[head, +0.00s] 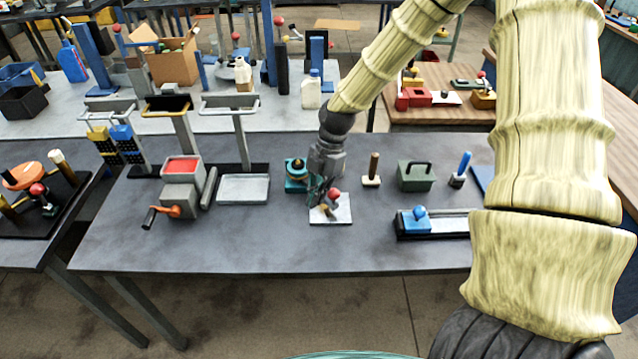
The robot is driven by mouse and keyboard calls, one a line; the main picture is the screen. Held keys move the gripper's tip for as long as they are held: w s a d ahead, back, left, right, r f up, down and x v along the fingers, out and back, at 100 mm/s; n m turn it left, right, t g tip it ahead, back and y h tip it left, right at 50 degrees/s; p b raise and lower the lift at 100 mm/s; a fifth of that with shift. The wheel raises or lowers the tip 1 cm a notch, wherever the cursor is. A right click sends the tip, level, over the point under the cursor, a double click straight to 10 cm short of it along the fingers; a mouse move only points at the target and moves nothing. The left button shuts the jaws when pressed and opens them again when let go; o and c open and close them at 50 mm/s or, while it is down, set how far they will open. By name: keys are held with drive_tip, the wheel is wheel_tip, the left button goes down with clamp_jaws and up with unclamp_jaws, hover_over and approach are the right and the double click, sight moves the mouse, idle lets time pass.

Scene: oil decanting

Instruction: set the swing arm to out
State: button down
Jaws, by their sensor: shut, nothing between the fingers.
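The swing arm seems to be the small device with a red ball knob (334,195) and a short brass-coloured bar (328,211), on a white base plate (345,214) near the middle of the grey table. My gripper (317,197) points down over this plate, just left of the red knob. It is shut and empty. The fingers overlap the device in the head view, and I cannot tell if they touch it. The gripper hides part of the mechanism, so the swing arm's setting is hard to tell.
A wooden-handled block (372,172), a green box with a handle (415,176) and a blue slider (418,219) stand to the right. The table's front strip (260,255) is clear.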

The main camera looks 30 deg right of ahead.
drive_tip(key=shift+w+d+f+p, duration=0.15)
drive_tip(key=shift+d+f+p, duration=0.2)
drive_tip(key=shift+d, duration=0.25)
drive_tip(key=shift+w+d+f+p, duration=0.2)
drive_tip(key=shift+d+f+p, duration=0.05)
drive_tip(key=shift+d+p, duration=0.25)
drive_tip(key=shift+w+d+f+p, duration=0.15)
drive_tip(key=shift+d+f+p, duration=0.2)
drive_tip(key=shift+d, duration=0.3)
